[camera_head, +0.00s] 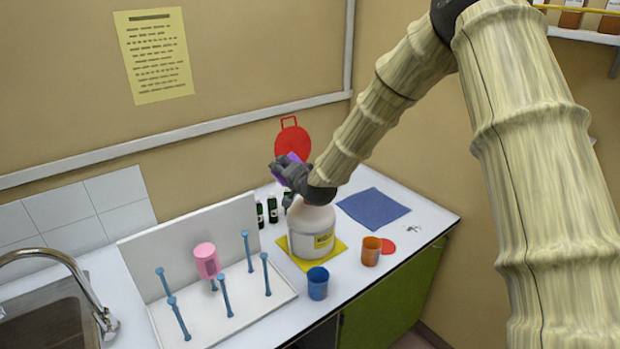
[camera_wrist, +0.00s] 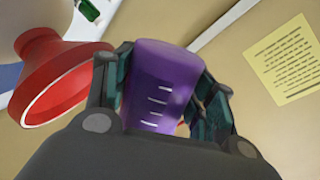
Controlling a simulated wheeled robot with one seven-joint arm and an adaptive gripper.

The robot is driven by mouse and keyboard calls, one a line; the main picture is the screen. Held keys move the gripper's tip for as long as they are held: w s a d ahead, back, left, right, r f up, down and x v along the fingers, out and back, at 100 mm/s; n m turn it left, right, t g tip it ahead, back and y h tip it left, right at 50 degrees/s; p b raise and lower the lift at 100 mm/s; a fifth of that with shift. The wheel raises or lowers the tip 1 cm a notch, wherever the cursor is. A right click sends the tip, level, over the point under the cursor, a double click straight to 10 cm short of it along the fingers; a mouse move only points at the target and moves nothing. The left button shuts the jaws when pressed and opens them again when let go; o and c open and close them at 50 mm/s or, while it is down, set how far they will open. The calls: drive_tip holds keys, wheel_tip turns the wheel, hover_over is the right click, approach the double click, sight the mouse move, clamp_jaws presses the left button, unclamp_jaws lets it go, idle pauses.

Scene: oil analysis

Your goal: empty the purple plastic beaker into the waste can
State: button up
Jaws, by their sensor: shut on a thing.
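The purple plastic beaker (camera_wrist: 160,88) is between the two fingers of my gripper (camera_wrist: 165,95), which is shut on it; white graduation marks face the wrist camera. In the head view, part of the purple beaker (camera_head: 293,158) shows beside my gripper (camera_head: 284,172), above the white can; it looks tilted, and its contents are hidden. The white waste can (camera_head: 308,218) has a yellow label and stands on a yellow mat (camera_head: 338,245). In the wrist view, a flared red funnel-like piece (camera_wrist: 62,80) is left of the beaker, apart from it.
A blue beaker (camera_head: 318,283) and an orange beaker (camera_head: 370,251) stand in front of the can. A white drying rack (camera_head: 190,240) with blue pegs holds a pink beaker (camera_head: 206,260). Small dark bottles (camera_head: 272,208) stand behind. A blue mat (camera_head: 373,208) lies right; a sink (camera_head: 40,315) is left.

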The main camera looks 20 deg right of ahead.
drive_tip(key=shift+w+d+r+m+y+p, duration=0.1)
drive_tip(key=shift+r+m+y+p, duration=0.3)
drive_tip(key=shift+m+p, duration=0.4)
drive_tip(key=shift+w+d+f, duration=0.1)
drive_tip(key=shift+d+f, duration=0.05)
drive_tip(key=shift+d, duration=0.25)
drive_tip(key=shift+w+d+f+m+g+y, duration=0.15)
drive_tip(key=shift+d+m+g+y, duration=0.15)
drive_tip(key=shift+d+m, duration=0.25)
idle(0.4)
drive_tip(key=shift+d+r+m+y+b, duration=0.15)
drive_tip(key=shift+r+m+y+b, duration=0.25)
drive_tip(key=shift+m, duration=0.35)
idle(0.7)
drive_tip(key=shift+w+d+r+b, duration=0.1)
drive_tip(key=shift+d+b, duration=0.05)
drive_tip(key=shift+b, duration=0.2)
